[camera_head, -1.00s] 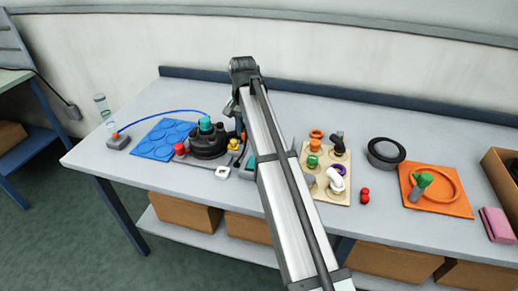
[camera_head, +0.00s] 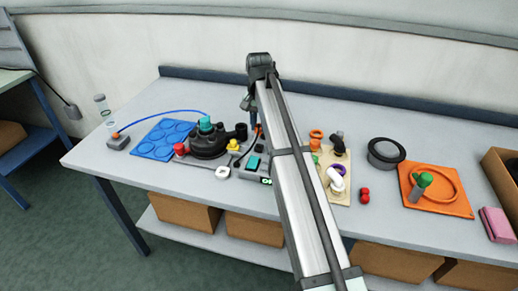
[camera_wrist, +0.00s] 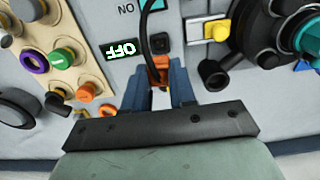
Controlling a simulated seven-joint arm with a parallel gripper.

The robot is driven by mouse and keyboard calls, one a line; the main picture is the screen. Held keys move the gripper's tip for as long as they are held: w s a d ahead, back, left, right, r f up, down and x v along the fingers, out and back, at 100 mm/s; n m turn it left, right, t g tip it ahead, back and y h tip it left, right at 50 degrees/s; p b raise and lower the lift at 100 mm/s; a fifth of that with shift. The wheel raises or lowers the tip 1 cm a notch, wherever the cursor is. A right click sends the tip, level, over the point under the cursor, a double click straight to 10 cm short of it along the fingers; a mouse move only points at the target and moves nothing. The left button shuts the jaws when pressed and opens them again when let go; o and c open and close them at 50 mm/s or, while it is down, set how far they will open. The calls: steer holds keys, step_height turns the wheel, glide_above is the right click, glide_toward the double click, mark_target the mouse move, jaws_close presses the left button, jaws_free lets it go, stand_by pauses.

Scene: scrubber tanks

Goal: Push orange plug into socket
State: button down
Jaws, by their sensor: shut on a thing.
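The orange plug (camera_wrist: 160,64) sits between the fingertips of my gripper (camera_wrist: 161,78) in the wrist view, and the fingers are shut on it. A black cable (camera_wrist: 146,22) runs from the plug up past the top edge. A small black square socket (camera_wrist: 159,42) lies just beyond the plug in the grey panel, by the display reading OFF (camera_wrist: 124,50). I cannot tell the gap between plug and socket. In the head view my gripper (camera_head: 251,106) hangs over the back of the bench, and my arm hides part of the area.
A black tank lid with red and teal knobs (camera_head: 207,140) stands left of my gripper. A tan board with coloured fittings (camera_head: 343,192) lies to the right, partly behind my arm. A yellow block (camera_wrist: 216,30) is close to the socket. Further right are a black ring (camera_head: 386,152) and an orange mat (camera_head: 455,206).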

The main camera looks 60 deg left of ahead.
mark_target(259, 134)
steer(key=shift+f, duration=0.1)
steer(key=shift+f, duration=2.15)
steer(key=shift+f, duration=0.95)
steer(key=shift+c, duration=1.8)
jaws_free()
steer(key=shift+r, duration=4.25)
